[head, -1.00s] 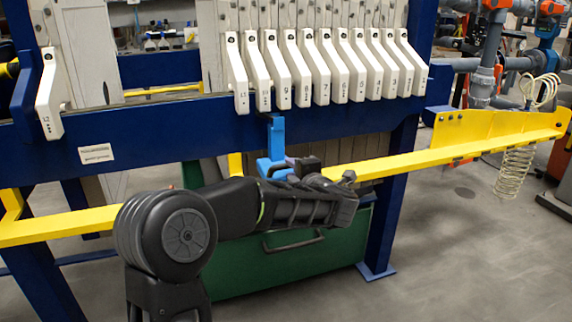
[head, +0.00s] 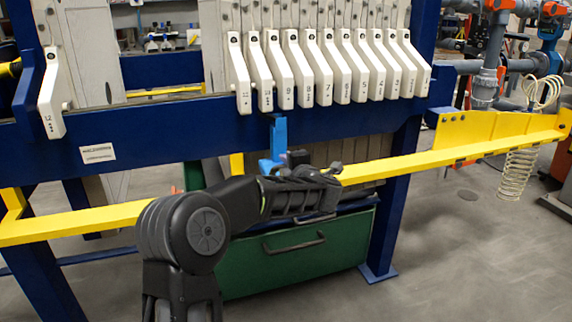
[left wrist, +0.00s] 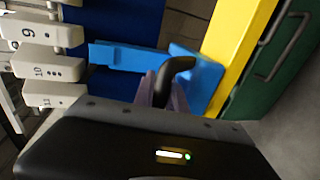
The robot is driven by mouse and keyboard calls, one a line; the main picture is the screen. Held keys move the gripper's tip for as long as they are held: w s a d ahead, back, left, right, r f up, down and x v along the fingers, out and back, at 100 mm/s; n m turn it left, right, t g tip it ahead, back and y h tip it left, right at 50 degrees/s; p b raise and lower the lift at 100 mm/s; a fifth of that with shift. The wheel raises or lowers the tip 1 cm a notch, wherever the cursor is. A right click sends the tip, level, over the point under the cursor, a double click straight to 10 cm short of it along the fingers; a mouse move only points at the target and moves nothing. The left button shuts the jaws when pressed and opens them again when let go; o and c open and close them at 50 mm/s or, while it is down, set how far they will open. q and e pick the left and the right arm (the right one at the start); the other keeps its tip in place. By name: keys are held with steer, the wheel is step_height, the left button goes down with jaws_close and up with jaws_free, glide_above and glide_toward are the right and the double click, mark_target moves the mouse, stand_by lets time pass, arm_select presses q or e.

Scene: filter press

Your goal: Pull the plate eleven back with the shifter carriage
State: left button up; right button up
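Plate eleven's white handle (head: 239,75) is the leftmost of the row of numbered handles, hanging over the blue side beam; it also shows in the left wrist view (left wrist: 60,96). My right gripper is out of view.
Handle twelve (head: 50,95) hangs far left, with a wide gap before eleven. A yellow rail (head: 400,166) runs along the front below the beam. A green bin (head: 300,262) stands beneath. Pipes and a coiled hose (head: 518,172) are at the right.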

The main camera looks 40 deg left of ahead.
arm_select(q)
jaws_close()
stand_by(1.0)
